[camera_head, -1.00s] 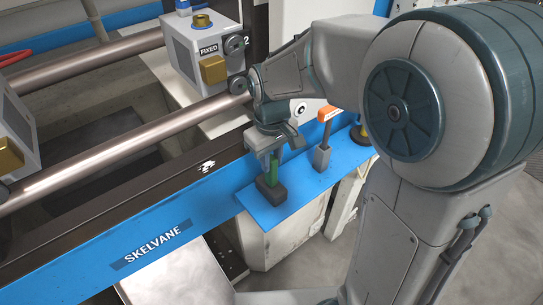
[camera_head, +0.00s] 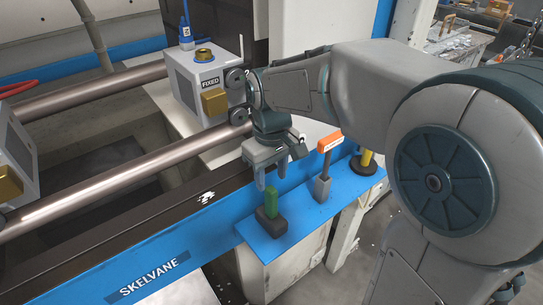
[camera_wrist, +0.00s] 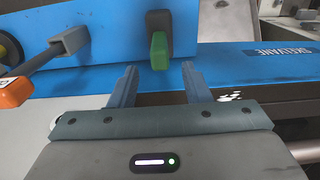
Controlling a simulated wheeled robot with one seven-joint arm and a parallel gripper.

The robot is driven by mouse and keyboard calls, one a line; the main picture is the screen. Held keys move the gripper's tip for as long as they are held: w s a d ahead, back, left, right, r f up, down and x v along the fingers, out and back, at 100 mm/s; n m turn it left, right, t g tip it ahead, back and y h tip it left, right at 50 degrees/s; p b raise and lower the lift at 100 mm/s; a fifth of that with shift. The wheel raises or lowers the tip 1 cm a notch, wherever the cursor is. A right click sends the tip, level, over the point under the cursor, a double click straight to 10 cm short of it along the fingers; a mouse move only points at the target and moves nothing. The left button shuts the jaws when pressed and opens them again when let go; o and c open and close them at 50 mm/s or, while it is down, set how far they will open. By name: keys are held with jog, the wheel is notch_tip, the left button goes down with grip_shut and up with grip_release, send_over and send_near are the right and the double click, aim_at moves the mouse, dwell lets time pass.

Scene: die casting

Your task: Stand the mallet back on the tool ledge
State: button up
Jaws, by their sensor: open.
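The mallet, with a dark block head (camera_head: 271,223) and a short green handle (camera_head: 271,202), stands head-down on the blue tool ledge (camera_head: 300,225) near its left end. My gripper (camera_head: 271,178) is open and empty just above the handle, fingers pointing down and apart from it. In the wrist view, the green handle (camera_wrist: 159,50) and dark head (camera_wrist: 158,22) lie beyond the open fingers (camera_wrist: 160,82), roughly between them in line. Nothing is held.
A grey tool with an orange end (camera_head: 330,142) stands right of the mallet on the ledge. A yellow and black tool (camera_head: 367,160) stands farther right. The machine's blue rail (camera_head: 185,245) runs left of the ledge, with a steel bar (camera_head: 130,165) behind.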

notch_tip(320, 180, up, 7)
jog(key=s+d+f+m+t, duration=0.3)
jog(key=s+d+f+m, duration=0.3)
jog(key=s+d, duration=0.6)
jog(key=shift+s+f+m, duration=0.25)
jog(key=shift+f+m, duration=0.15)
jog(key=shift+f, duration=0.25)
